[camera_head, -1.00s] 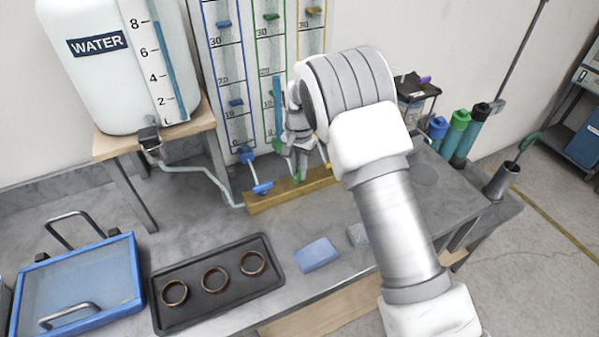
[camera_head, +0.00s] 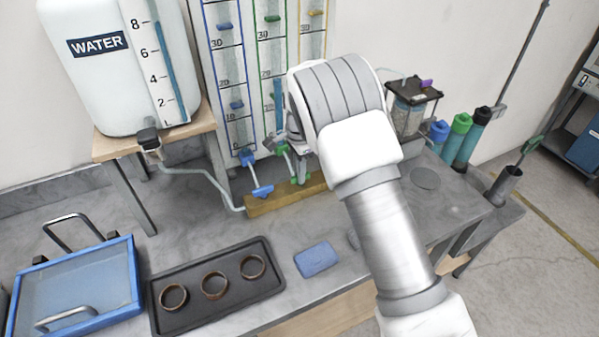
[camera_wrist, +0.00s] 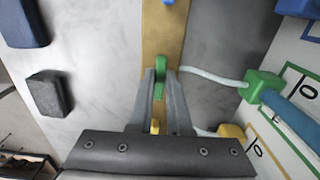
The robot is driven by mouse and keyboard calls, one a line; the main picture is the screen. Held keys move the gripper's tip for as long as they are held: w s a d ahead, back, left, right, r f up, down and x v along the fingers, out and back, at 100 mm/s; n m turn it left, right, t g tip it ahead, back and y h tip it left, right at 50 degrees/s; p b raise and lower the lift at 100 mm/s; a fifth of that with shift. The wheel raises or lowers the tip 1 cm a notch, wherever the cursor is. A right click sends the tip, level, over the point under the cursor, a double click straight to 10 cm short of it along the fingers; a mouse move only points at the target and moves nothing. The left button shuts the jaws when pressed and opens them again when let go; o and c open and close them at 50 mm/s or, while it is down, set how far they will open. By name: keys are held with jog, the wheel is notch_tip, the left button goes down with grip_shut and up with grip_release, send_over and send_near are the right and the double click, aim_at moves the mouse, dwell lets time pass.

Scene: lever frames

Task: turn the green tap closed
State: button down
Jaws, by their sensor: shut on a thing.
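The green tap (camera_wrist: 159,64) shows its handle between my fingertips in the wrist view. In the head view a little of the green tap (camera_head: 301,181) shows on the wooden block, mostly hidden behind my wrist. My gripper (camera_wrist: 160,78) is shut on the green handle, one finger on each side. The handle looks roughly in line with the wooden block. A pale hose runs from this tap to a green fitting (camera_wrist: 264,86) at the foot of the green-framed column.
The wooden block (camera_head: 262,206) also carries a blue tap (camera_head: 262,191) and a yellow tap (camera_wrist: 155,126). The white water tank (camera_head: 115,75) stands at left. A black tray (camera_head: 198,318) with rings and a blue sponge (camera_head: 316,259) lie in front.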

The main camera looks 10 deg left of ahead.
dwell(0.5)
jog(key=c, duration=0.9)
grip_release()
jog(key=shift+o, duration=0.2)
jog(key=shift+r, duration=0.1)
notch_tip(320, 180, up, 17)
jog(key=shift+r, duration=0.15)
